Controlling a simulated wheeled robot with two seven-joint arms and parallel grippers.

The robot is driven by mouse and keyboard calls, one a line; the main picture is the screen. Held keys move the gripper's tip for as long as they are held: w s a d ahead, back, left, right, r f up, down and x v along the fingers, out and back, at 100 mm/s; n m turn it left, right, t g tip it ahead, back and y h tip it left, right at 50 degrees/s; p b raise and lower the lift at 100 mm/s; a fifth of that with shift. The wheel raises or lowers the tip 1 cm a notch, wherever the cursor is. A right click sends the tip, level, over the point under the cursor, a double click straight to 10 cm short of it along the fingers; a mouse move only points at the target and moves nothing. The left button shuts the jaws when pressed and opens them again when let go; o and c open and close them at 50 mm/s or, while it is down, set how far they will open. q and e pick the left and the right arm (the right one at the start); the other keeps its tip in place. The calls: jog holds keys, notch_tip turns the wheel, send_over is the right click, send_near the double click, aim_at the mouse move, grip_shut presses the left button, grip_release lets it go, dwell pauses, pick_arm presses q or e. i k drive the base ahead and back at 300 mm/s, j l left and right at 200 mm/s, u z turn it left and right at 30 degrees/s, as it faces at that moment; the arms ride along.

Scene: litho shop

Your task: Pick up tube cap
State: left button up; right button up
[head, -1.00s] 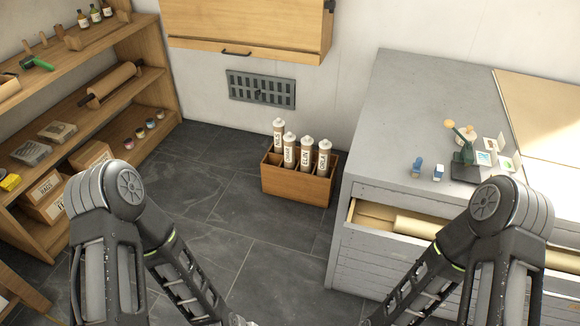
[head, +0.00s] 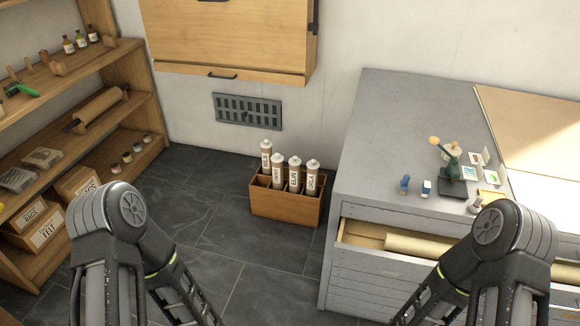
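Several pale mailing tubes with labels stand upright in a wooden crate (head: 287,207) on the floor by the back wall. Each has a light cap on its top: one at the back left (head: 266,144), one beside it (head: 279,158), one in the middle (head: 295,160) and one at the right (head: 313,163). I see no loose cap that I can name for sure. Both of my arms show at the lower left and lower right. Both grippers are below the bottom edge of the head view, so their state is hidden.
A grey flat-file cabinet (head: 385,120) stands at the right, its top drawer (head: 360,233) open with a paper roll (head: 415,245) inside. Small items lie on its top. A wooden shelf (head: 140,105) is at the left. A wall cabinet (head: 225,35) hangs above. The floor (head: 215,240) between is clear.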

aim_at(277, 158)
jog(key=i+j+z, duration=0.15)
jog(key=z, duration=0.35)
jog(key=i+j+z, duration=0.1)
jog(key=j+z, duration=0.15)
jog(key=z, duration=0.25)
jog(key=j+z, duration=0.2)
jog(key=z, duration=0.25)
jog(key=j+z, duration=0.15)
jog(key=j, duration=0.5)
jog(key=j+z, duration=0.15)
jog(key=j, duration=0.55)
jog(key=j+z, duration=0.15)
jog(key=j, duration=0.55)
jog(key=j+z, duration=0.2)
jog(key=j, duration=0.45)
jog(key=k+j+z, duration=0.15)
jog(key=j, duration=0.85)
jog(key=k+j, duration=0.15)
jog(key=j, duration=0.2)
jog(key=i, duration=0.5)
